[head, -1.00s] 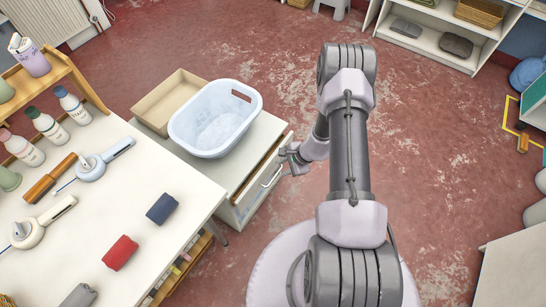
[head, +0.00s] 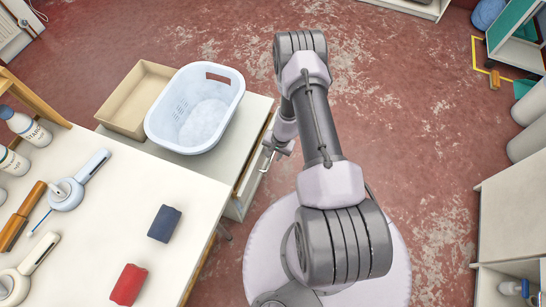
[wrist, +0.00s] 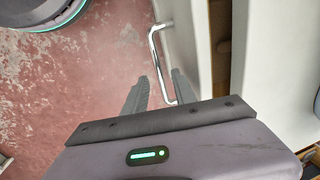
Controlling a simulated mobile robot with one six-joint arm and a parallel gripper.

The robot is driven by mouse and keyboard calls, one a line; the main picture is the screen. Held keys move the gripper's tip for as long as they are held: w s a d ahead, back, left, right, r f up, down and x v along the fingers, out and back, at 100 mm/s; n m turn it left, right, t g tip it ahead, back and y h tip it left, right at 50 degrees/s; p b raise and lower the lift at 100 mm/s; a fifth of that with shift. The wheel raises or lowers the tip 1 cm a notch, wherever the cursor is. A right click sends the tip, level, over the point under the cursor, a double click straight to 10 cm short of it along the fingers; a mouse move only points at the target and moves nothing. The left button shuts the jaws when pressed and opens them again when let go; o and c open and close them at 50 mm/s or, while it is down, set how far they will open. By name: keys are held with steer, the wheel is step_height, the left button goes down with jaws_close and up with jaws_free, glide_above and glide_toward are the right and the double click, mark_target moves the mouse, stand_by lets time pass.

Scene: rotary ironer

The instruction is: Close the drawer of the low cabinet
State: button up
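The low cabinet (head: 170,158) stands beside the work table. Its drawer (head: 238,204) is partly open, with a narrow brown opening behind the front panel. The drawer front also shows in the wrist view (wrist: 190,45), with a dark gap to its right. A silver bar handle (wrist: 158,62) sticks out from the front; it shows small in the head view (head: 266,164). My gripper (wrist: 160,90) is open, its two fingers apart, with the lower end of the handle between them and close to the right finger. I cannot tell whether they touch. In the head view my gripper (head: 275,148) is partly hidden.
A pale blue basket (head: 196,108) and an open cardboard box (head: 138,100) stand on the cabinet. The white table (head: 110,215) at left holds bottles, tools, and rolled red and navy cloths. Shelving (head: 512,215) stands at right.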

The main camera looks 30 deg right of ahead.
steer(key=shift+w+a+f, duration=0.1)
steer(key=shift+f, duration=0.55)
jaws_close()
stand_by(1.0)
